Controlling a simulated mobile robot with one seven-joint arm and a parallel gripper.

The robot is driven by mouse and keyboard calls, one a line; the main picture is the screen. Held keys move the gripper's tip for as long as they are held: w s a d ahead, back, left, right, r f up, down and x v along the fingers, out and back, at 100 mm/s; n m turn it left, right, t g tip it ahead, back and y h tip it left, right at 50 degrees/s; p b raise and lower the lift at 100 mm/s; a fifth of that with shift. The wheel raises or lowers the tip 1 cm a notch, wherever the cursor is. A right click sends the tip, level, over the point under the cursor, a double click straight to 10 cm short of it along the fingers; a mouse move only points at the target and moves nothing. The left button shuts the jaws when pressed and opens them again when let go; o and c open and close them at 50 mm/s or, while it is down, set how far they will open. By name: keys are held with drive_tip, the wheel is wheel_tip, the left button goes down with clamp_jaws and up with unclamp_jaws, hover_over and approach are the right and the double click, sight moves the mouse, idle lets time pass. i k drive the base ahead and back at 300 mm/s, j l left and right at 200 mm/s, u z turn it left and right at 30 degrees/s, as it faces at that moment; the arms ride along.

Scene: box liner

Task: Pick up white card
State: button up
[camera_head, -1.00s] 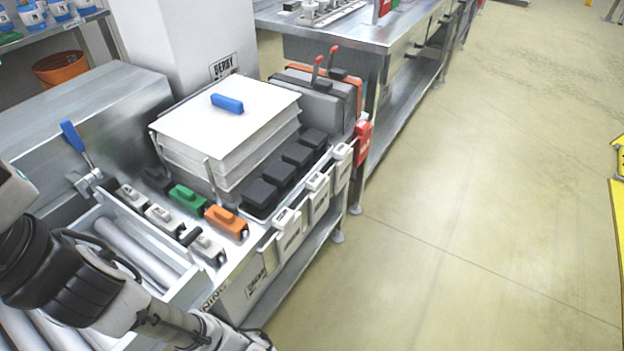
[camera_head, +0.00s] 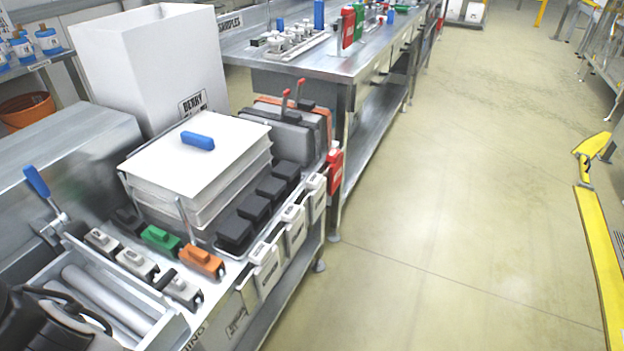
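A stack of white cards (camera_head: 173,175) sits in a holder with thin metal posts on the steel bench. The top card lies flat, and a blue block (camera_head: 197,141) rests on it. Part of my dark arm shows at the bottom left corner. My gripper is not in view, so I cannot see what it holds.
A tall open white box (camera_head: 150,75) stands behind the stack. Black blocks (camera_head: 255,208), a green block (camera_head: 161,238) and an orange block (camera_head: 202,261) line the bench front. A drawer with rollers (camera_head: 105,300) is at lower left.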

sight(295, 232)
drive_tip(key=i+l, duration=0.1)
drive_tip(key=i+l+z, duration=0.1)
drive_tip(key=z, duration=0.15)
drive_tip(key=i+z, duration=0.3)
drive_tip(key=k+z, duration=0.1)
drive_tip(key=z, duration=4.35)
drive_tip(key=u, duration=0.6)
